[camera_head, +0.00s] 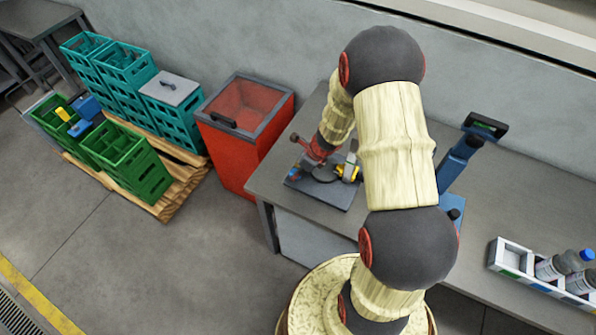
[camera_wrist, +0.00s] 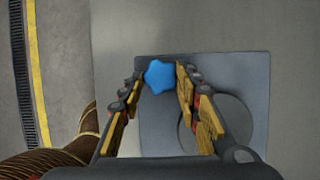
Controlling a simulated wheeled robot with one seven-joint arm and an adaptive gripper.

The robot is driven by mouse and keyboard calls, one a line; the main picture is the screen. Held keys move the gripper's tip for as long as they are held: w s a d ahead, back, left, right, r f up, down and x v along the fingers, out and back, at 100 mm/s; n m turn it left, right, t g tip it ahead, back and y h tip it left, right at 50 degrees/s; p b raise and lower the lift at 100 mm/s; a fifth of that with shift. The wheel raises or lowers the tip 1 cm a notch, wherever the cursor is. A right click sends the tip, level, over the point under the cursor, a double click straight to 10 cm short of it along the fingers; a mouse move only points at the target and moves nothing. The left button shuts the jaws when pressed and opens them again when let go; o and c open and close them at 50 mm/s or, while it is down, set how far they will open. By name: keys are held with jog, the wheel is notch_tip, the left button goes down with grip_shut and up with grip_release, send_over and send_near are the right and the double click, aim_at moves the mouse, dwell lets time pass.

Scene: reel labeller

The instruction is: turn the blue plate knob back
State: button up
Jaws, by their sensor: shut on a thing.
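The blue plate knob (camera_wrist: 159,77) is a star-shaped knob on a dark grey plate (camera_wrist: 240,68), seen from above in the wrist view. My gripper (camera_wrist: 159,73) has its two yellow-padded fingers on either side of the knob, shut on it near the fingertips. A round dark disc (camera_wrist: 236,118) on the plate is partly hidden behind the right finger. In the head view the plate (camera_head: 343,196) lies on the table's left end. The knob (camera_head: 293,173) is a small blue spot at the plate's left side, beside my gripper.
A red bin (camera_head: 224,158) stands left of the table. A blue upright device (camera_head: 455,165) stands right of my arm. A white rack (camera_head: 512,258) with bottles is at the far right. Green crates (camera_head: 150,181) sit on a pallet at the left.

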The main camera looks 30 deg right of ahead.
jog(key=o, duration=1.2)
jog(key=shift+c, duration=0.2)
jog(key=shift+r, duration=0.1)
jog(key=v, duration=1.1)
jog(key=shift+r, duration=0.4)
